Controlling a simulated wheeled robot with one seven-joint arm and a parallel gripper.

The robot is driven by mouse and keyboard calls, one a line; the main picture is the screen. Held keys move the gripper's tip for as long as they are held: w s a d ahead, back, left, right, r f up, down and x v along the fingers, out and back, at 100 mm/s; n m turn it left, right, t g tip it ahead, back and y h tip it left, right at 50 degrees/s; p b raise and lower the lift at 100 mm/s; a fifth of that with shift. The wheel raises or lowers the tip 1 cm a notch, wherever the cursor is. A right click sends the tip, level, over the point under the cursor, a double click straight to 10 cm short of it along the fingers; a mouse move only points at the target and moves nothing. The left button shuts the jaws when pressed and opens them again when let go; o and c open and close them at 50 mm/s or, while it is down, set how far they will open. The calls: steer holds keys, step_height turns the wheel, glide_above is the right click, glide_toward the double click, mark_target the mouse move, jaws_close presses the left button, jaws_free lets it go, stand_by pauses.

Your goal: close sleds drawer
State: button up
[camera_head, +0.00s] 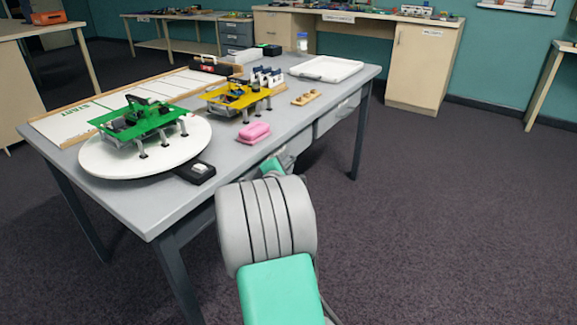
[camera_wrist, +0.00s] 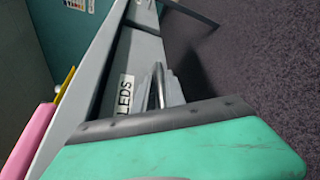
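The sleds drawer (camera_wrist: 143,58) is under the front edge of the grey table; its label (camera_wrist: 125,95) reads "LEDS", with the start hidden. Its metal handle (camera_wrist: 159,88) stands out beside the label, the lower end hidden behind my gripper. A dark gap runs between the drawer front and the tabletop; I cannot tell how far the drawer is out. My gripper (camera_head: 284,163) is at the table front, low beside this drawer, mostly hidden by my arm. In the wrist view its green body with a dark edge (camera_wrist: 165,120) is close to the handle; contact and finger opening are unclear.
A second drawer (camera_head: 338,113) is to the right under the grey table (camera_head: 330,97). On top are a pink block (camera_head: 254,131), a white round board (camera_head: 100,158) with a green model, a yellow model (camera_head: 234,97) and a white tray (camera_head: 326,68). The carpet to the right is clear.

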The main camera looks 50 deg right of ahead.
steer(key=shift+a+r, duration=0.2)
steer(key=shift+a, duration=0.15)
steer(key=p+v, duration=0.2)
steer(key=v, duration=0.5)
steer(key=shift+p, duration=0.4)
steer(key=shift+s+a+f, duration=0.1)
steer(key=shift+s+f, duration=0.05)
